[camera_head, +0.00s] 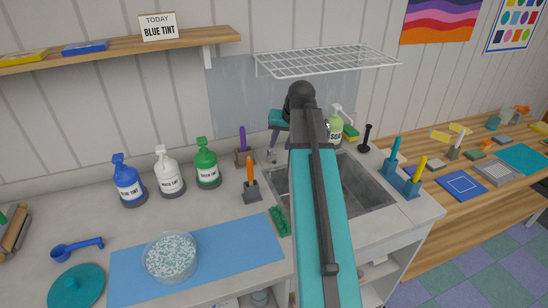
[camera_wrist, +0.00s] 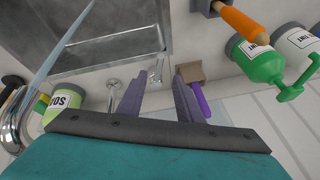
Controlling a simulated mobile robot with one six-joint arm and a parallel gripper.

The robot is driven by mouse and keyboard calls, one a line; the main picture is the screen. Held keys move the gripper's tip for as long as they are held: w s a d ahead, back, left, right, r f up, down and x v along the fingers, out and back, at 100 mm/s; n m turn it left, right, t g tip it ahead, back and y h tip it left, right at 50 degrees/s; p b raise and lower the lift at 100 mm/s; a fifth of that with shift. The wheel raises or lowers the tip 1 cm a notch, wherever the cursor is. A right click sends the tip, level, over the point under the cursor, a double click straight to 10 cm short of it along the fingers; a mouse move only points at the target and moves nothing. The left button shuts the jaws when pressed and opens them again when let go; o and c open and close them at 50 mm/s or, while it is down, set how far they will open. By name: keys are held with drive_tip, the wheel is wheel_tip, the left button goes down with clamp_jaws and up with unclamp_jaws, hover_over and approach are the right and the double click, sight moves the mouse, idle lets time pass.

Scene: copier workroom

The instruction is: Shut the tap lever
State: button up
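The tap lever (camera_wrist: 156,74) is a small silver piece beside the sink in the wrist view. It shows between my fingertips, but I cannot tell whether they touch it. My gripper (camera_wrist: 159,86) is open, its two purple-grey fingers apart with nothing clamped. The curved silver tap spout (camera_wrist: 10,128) is at the left edge of that view, with a pale blue streak (camera_wrist: 58,52) like running water reaching over the sink. In the head view my arm hides most of the tap; a silver part (camera_head: 271,156) shows just left of it, below my gripper (camera_head: 273,138).
The sink (camera_head: 362,186) lies right of and behind my arm. A soap bottle (camera_head: 335,130) stands behind it. A holder with a purple-handled tool (camera_head: 242,140), an orange-handled tool (camera_head: 250,172) and tint bottles (camera_head: 168,175) stand left. A wire rack (camera_head: 325,62) hangs above.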

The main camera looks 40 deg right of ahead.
sight(274, 158)
drive_tip(key=shift+p+x, duration=1.25)
drive_tip(key=shift+x, duration=4)
clamp_jaws()
